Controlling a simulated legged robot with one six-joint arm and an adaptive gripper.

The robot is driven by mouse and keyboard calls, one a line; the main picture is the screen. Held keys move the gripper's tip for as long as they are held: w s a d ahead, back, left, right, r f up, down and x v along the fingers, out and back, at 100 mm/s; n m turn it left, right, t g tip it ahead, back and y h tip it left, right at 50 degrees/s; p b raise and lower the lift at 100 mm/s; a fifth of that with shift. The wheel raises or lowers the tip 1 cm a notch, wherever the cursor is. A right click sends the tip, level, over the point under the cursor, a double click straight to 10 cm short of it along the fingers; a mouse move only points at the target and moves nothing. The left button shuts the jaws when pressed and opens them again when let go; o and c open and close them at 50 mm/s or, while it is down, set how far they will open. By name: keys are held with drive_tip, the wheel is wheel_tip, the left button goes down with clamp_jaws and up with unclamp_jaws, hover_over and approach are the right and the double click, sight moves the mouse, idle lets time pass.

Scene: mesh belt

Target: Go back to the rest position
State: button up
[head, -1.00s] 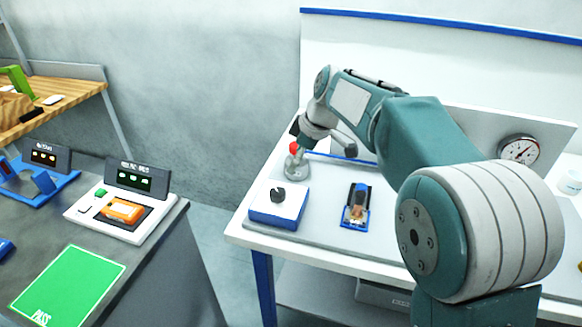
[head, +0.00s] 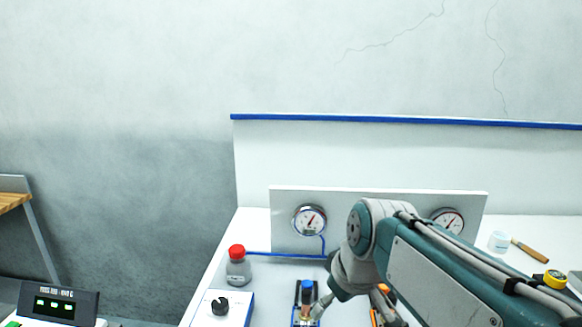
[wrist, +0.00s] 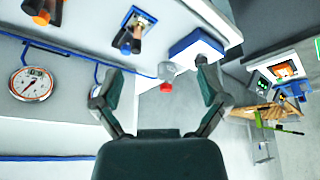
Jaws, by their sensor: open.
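My gripper (wrist: 150,78) is open and empty in the wrist view, its two fingers spread wide. In the head view it hangs low over the white bench, to the right of the grey bottle with a red cap (head: 238,268), and is partly hidden by my arm. The bottle stands upright on the bench, apart from my gripper. In the wrist view the bottle (wrist: 166,74) shows between the fingers, farther off.
A blue-and-white knob box (head: 222,308) and a blue fixture (head: 306,300) are near the front. Two gauges, left (head: 309,220) and right (head: 447,221), are on the back panel. A white cup (head: 499,241) stands at right. A display unit (head: 58,304) is far left.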

drive_tip(key=s+d+f+m+t+h, duration=0.1)
drive_tip(key=s+d+f+m, duration=0.1)
drive_tip(key=s, duration=0.4)
drive_tip(key=s+d+f+m+h, duration=0.1)
drive_tip(key=s+d+f+m, duration=0.2)
drive_tip(key=s+d+m, duration=0.2)
drive_tip(key=shift+s+d+f+t, duration=0.2)
drive_tip(key=shift+s+d+t, duration=0.2)
drive_tip(key=shift+s+d, duration=0.4)
drive_tip(key=shift+a, duration=0.2)
idle(4.1)
